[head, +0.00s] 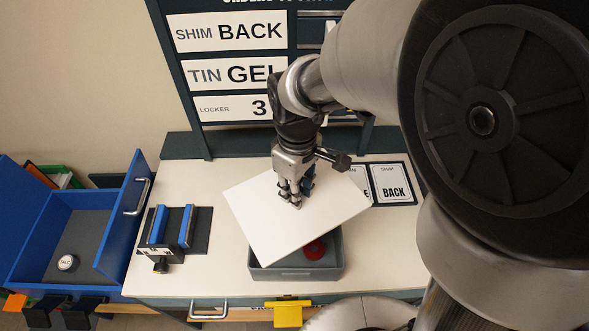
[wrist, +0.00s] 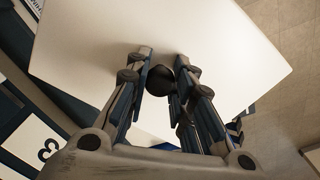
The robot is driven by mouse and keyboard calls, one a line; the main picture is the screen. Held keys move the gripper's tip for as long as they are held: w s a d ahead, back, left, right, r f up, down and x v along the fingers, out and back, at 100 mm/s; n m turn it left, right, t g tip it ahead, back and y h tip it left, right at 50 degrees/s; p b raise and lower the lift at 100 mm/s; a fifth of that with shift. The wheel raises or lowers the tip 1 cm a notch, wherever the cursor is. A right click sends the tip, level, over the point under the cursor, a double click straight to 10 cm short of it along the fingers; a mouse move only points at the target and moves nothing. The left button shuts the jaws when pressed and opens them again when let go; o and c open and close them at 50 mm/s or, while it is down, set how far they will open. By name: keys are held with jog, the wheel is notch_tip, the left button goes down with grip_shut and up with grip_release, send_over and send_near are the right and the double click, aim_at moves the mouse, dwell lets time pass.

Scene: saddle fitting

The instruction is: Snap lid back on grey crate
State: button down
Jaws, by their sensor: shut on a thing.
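The lid is a flat white panel (head: 290,222), held tilted and turned over the grey crate (head: 298,272) on the bench. My gripper (head: 293,200) is above the lid, shut on its dark round knob (wrist: 160,80), seen between the fingers in the wrist view. The lid (wrist: 215,40) fills much of that view. The crate's front wall and front right corner show below the lid, with a red round thing (head: 314,250) inside. The rest of the crate is hidden under the lid. The lid's corners do not line up with the crate's.
A blue open drawer unit (head: 60,235) with a small round tin (head: 68,262) stands left. A blue-railed fixture (head: 173,230) sits on the bench left of the crate. Cards (head: 391,183) lie at right. A yellow block (head: 288,315) is at the front edge.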

notch_tip(320, 180, down, 18)
jog(key=m+b, duration=0.6)
jog(key=b, duration=0.6)
jog(key=shift+f, duration=0.2)
dwell(2.1)
jog(key=c, duration=1.3)
grip_release()
jog(key=shift+o, duration=0.5)
jog(key=o, duration=0.4)
jog(key=shift+c, duration=0.2)
